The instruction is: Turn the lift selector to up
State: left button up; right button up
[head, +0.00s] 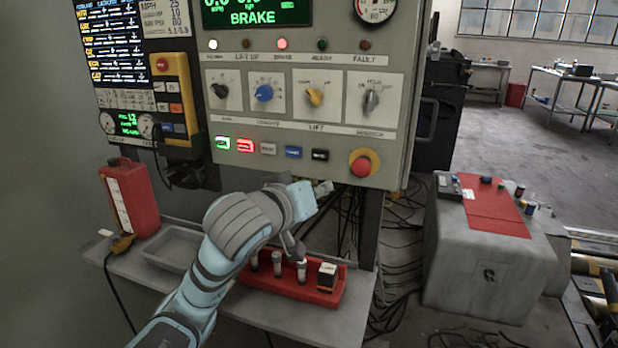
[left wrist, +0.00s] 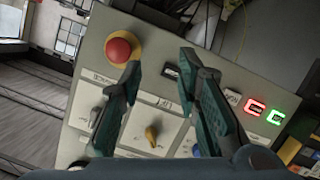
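The lift selector is a yellow knob (head: 315,97) on the grey control panel, above a "LIFT" label. In the head view its grip slants between upper left and lower right; its position markings are too small to read. The yellow knob also shows in the left wrist view (left wrist: 152,135), between my two fingers in the picture. My left gripper (head: 318,191) is in front of the panel's lower edge, below the knob and apart from it. In the left wrist view its dark green fingers (left wrist: 160,60) are spread with nothing between them. My right gripper is in neither view.
A blue knob (head: 264,93) and a grey knob (head: 371,101) flank the yellow one. A red stop button (head: 361,166) and a row of small buttons sit below. A shelf (head: 183,291) with a red tool tray (head: 331,293) lies under the panel.

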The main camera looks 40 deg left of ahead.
aim_at(310, 96)
pick_arm(q)
jog(key=s+a+r+n+t+y, duration=0.1)
jog(key=s+a+r+n, duration=0.1)
jog(key=r, duration=0.5)
jog(key=s+a+r+n+t+y, duration=0.1)
jog(key=s+a+r+n+t, duration=0.15)
jog(key=r, duration=0.55)
jog(key=shift+g, duration=0.45)
jog(key=p+x, duration=0.3)
jog(key=x, duration=0.1)
jog(key=p+x, duration=0.3)
jog(key=x, duration=0.2)
jog(key=p+x, duration=0.2)
jog(key=x, duration=0.2)
jog(key=shift+w+d+f+p, duration=0.3)
jog(key=shift+w+p, duration=0.1)
jog(key=shift+w, duration=0.1)
jog(key=shift+w+a, duration=0.1)
jog(key=shift+w, duration=0.05)
jog(key=shift+c, duration=0.4)
grip_shut()
